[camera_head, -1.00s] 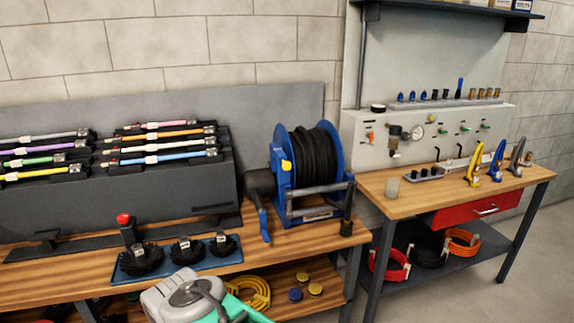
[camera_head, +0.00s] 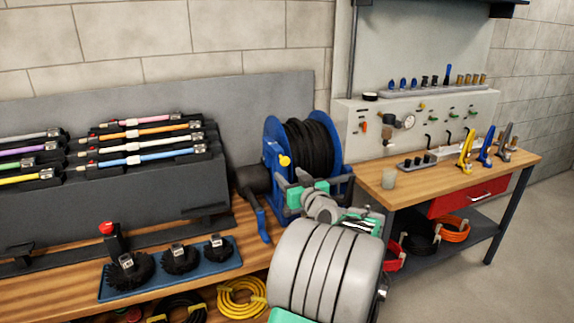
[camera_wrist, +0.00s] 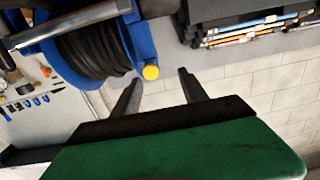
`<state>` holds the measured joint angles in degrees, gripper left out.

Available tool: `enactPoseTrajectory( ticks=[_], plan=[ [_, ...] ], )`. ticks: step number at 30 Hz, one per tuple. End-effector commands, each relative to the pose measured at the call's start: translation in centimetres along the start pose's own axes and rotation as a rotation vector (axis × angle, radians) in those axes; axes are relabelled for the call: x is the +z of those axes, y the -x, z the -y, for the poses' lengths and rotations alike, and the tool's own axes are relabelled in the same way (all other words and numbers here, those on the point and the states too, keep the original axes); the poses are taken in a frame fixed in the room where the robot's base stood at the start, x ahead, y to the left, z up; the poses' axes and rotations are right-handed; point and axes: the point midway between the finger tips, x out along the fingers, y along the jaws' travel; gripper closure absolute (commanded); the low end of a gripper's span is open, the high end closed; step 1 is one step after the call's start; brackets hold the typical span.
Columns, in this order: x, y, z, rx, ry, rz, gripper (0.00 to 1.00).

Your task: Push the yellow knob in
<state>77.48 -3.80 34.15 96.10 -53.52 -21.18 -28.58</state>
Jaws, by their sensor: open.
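The yellow knob (camera_head: 285,160) sits on the left side of the blue hose reel (camera_head: 273,146), which holds coiled black hose (camera_head: 308,146). In the wrist view the knob (camera_wrist: 151,72) shows as a round yellow disc on the edge of the reel's blue frame, beyond the fingertips. My gripper (camera_wrist: 158,88) is open and empty, its two dark fingers apart with the knob seen between them. In the head view my arm stands in front of the reel's lower part and hides some of it. I see no contact between the fingers and the knob.
A dark rack (camera_head: 130,190) of coloured rods stands left of the reel. A blue tray (camera_head: 225,262) with black brushes lies on the bench front. A crank handle (camera_head: 256,215) hangs beside the reel. A second bench (camera_head: 415,190) with a fittings panel stands right.

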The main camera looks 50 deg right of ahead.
Motion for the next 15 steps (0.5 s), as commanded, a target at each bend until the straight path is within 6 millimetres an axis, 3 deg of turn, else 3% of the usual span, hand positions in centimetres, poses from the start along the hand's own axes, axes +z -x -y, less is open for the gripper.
enactPoseTrajectory(
  ticks=[1,3,15],
  plan=[
    [-0.3,0.4,-1.5,0.022,-0.002,-0.025,0.49],
    [-0.7,0.2,-2.1,0.033,-0.001,-0.041,0.49],
    [-1.1,-6.5,-2.2,0.031,-0.001,-0.039,0.49]
  ],
)
